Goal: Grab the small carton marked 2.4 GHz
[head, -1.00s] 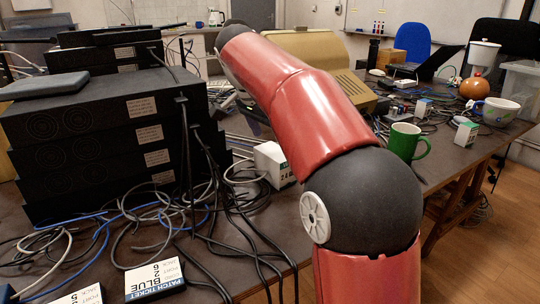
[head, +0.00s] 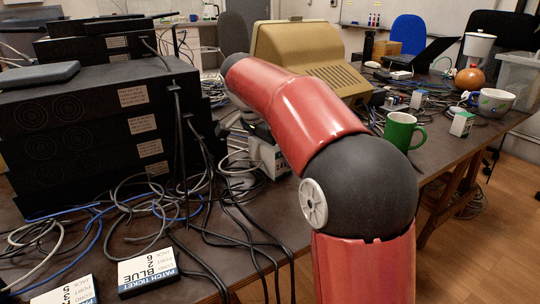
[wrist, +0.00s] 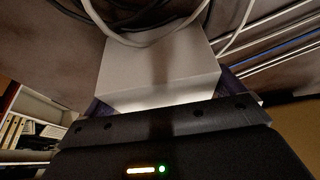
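The small white carton (head: 268,158) stands on the dark table behind my red arm, right of the black rack units. My arm hides part of it, and its printed marking is not readable now. In the wrist view the pale carton (wrist: 160,72) sits directly in front of my gripper (wrist: 163,95). Dark finger parts show at its left and right sides, spread wide with the carton between them. I cannot tell whether they touch it. In the head view my arm mostly hides the gripper.
Stacked black units (head: 95,125) stand left of the carton. Loose cables (head: 215,205) lie around it and cross close by. A beige monitor (head: 312,60) is behind. A green mug (head: 400,131), a small box (head: 461,124) and patch ticket cartons (head: 148,270) are also on the table.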

